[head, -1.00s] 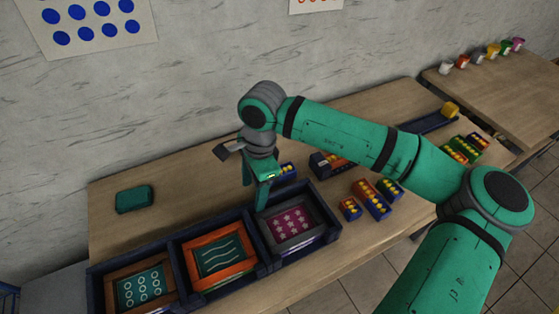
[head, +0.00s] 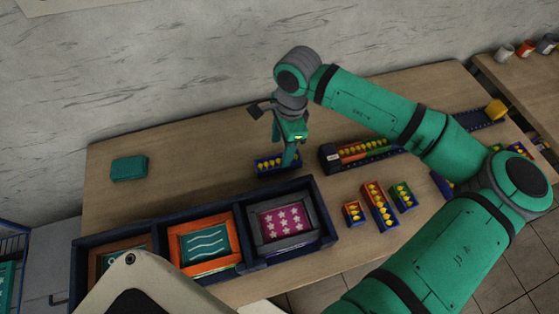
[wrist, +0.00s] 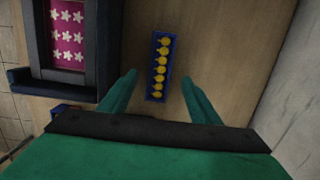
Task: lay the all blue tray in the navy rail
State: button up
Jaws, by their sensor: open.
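A navy rack (head: 326,222) with framed panels stands at the front left. Several small coloured trays (head: 377,206) lie right of it. A teal box (head: 129,168) sits at the back left. The table between box and gripper is clear.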

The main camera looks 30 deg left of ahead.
aim_at(279, 160)
jog(key=shift+s+a+f, duration=0.1)
jog(key=shift+a+f, duration=0.05)
jog(key=shift+f, duration=0.4)
jog(key=shift+s+f, duration=0.2)
jog(key=shift+f, duration=2.1)
jog(key=c, duration=1.2)
jog(key=shift+a, duration=0.1)
jog(key=shift+c, duration=0.3)
jog(key=shift+w+r, duration=0.1)
jog(key=shift+w, duration=0.1)
